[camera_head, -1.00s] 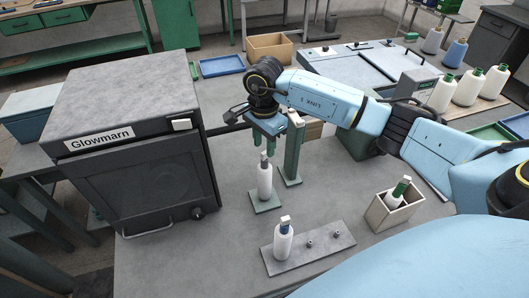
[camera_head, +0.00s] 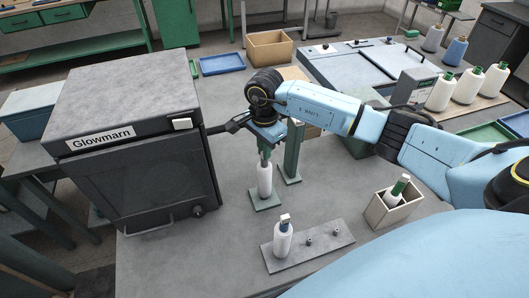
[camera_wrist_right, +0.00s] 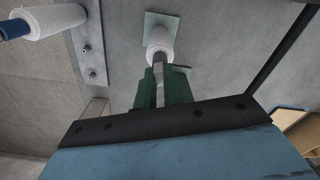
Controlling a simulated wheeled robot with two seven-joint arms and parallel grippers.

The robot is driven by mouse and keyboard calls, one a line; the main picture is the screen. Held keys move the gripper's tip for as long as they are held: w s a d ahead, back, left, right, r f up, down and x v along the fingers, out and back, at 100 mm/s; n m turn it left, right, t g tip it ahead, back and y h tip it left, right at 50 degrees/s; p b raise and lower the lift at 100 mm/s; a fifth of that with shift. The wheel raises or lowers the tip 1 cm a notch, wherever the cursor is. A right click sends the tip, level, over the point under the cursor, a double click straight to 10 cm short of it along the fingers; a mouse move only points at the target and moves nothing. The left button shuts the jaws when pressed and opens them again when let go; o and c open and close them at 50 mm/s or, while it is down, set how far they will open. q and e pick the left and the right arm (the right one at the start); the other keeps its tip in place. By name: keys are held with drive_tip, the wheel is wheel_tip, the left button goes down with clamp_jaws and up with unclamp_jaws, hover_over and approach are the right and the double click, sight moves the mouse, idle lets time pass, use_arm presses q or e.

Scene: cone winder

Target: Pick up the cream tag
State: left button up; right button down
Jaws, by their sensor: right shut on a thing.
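A white cone (camera_head: 265,181) stands upright on a small green stand (camera_head: 266,202) on the grey table, in front of a green post (camera_head: 292,155). My right gripper (camera_head: 264,157) points down at its top, its green fingers shut. In the right wrist view the fingers (camera_wrist_right: 160,88) close on a pale piece, the cream tag (camera_wrist_right: 159,92), above the grey neck of the cone (camera_wrist_right: 159,42). In the head view the fingers hide the tag. The tag still sits in line with the cone; I cannot tell whether it is raised. My left gripper is not in view.
A grey plate (camera_head: 315,245) with pegs bears a white cone (camera_head: 282,241) with a blue neck and pale top. A wooden box (camera_head: 380,215) holds a green-necked cone. The Glowmarn cabinet (camera_head: 130,150) stands close at left. Bare table lies between stand and box.

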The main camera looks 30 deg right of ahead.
wheel_tip(320, 180, up, 13)
idle(0.9)
drive_tip(key=shift+a, duration=0.1)
